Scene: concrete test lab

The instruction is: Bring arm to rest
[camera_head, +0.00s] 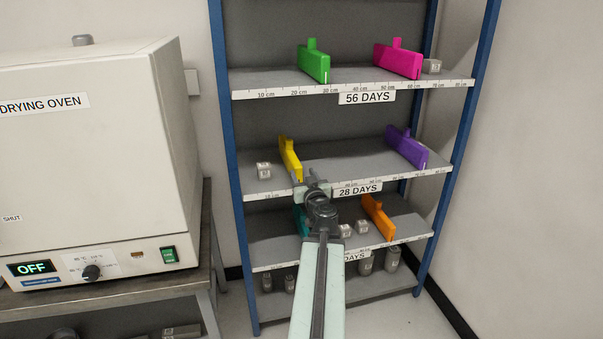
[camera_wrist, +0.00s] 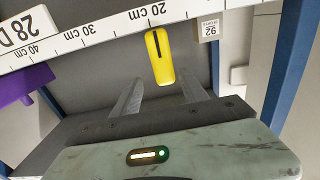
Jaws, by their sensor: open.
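My gripper (camera_head: 308,183) is at the front edge of the middle shelf, marked 28 DAYS, just right of the yellow divider (camera_head: 290,159). In the wrist view, my gripper (camera_wrist: 162,82) is open, with its two fingers apart. The yellow divider (camera_wrist: 159,55) shows in line with the gap between the fingertips, with clear space on both sides. Nothing is gripped. My arm stretches out from the bottom of the head view to the shelf and hides part of the lower shelf.
The blue-posted rack (camera_head: 231,160) holds green (camera_head: 313,65), pink (camera_head: 398,61), purple (camera_head: 406,148), teal (camera_head: 300,220) and orange (camera_head: 378,217) dividers. Small grey cubes (camera_head: 264,170) stand on shelves. A drying oven (camera_head: 90,160) on a bench is at left. Floor shows at right.

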